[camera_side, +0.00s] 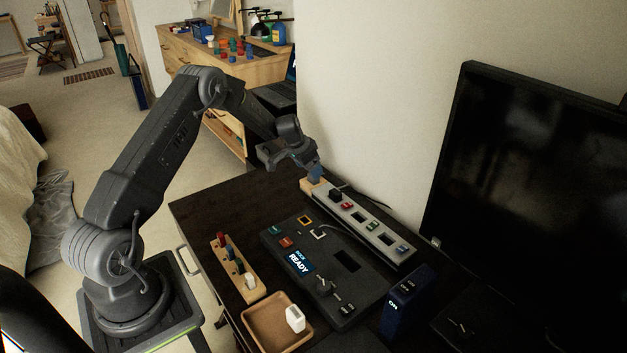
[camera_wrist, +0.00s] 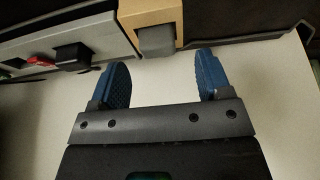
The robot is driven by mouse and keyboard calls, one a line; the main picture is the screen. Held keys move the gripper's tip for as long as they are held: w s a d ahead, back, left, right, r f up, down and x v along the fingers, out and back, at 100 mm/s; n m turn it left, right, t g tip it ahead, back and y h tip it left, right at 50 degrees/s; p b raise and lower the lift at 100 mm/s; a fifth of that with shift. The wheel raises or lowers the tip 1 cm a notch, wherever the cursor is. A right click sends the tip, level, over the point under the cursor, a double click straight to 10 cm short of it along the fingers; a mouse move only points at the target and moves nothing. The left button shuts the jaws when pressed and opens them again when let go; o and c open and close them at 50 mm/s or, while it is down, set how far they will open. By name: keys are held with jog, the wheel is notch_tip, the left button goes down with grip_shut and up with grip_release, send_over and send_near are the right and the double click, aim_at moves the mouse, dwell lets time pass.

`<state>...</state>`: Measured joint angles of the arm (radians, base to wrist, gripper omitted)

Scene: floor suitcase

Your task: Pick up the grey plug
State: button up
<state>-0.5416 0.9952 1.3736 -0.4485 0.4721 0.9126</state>
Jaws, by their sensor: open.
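A grey plug (camera_wrist: 157,41) sits in a light wooden block (camera_wrist: 150,14) in the wrist view. The block also shows at the far end of the power strip in the side view (camera_side: 311,187), where I cannot make out the plug behind the fingers. My gripper (camera_side: 314,173) is just above the block. In the wrist view the blue fingers of my gripper (camera_wrist: 161,80) are spread apart and empty. The plug lies between their lines, just beyond the tips, and seems apart from both.
A power strip (camera_side: 384,243) with a black plug (camera_side: 335,195) runs beside the wall. A dark panel (camera_side: 300,250) lies in front. A wooden rack (camera_side: 251,291) with several plugs and a tray (camera_side: 262,338) with a white plug (camera_side: 295,318) are nearer. A monitor (camera_side: 530,180) stands right.

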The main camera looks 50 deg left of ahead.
aim_at(313, 181)
jog(key=x, duration=0.3)
jog(key=shift+w+d+f, duration=0.1)
jog(key=c, duration=1)
